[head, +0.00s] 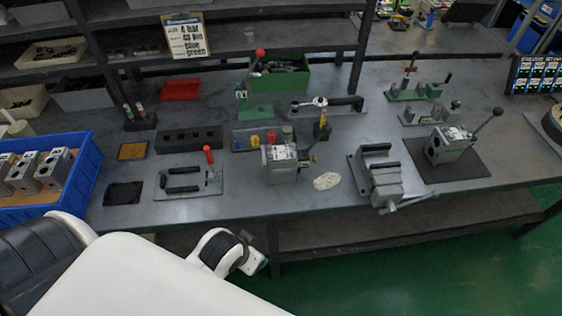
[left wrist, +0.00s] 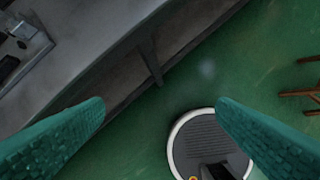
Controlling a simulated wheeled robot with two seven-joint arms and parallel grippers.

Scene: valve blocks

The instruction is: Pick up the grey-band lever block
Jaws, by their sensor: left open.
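A grey block with a long black-knobbed lever (head: 447,146) sits on a black mat at the right of the table. Another grey block (head: 280,163) stands near the table's middle front edge. Several grey blocks (head: 52,168) are in a blue crate (head: 88,180) at the left. I cannot tell the band colours at this size. In the left wrist view my left gripper (left wrist: 160,104) is open and empty, its teal fingers wide apart, above the green floor beyond the table edge. Its fingers do not show in the head view. My right gripper is not in view.
A grey vise (head: 382,180) stands at the front edge between the two blocks. A grey fixture plate (head: 203,190), a black slotted rack (head: 188,138) and a red tray (head: 180,90) occupy the left half. Shelves rise behind. Bare tabletop lies around the white patch (head: 326,181).

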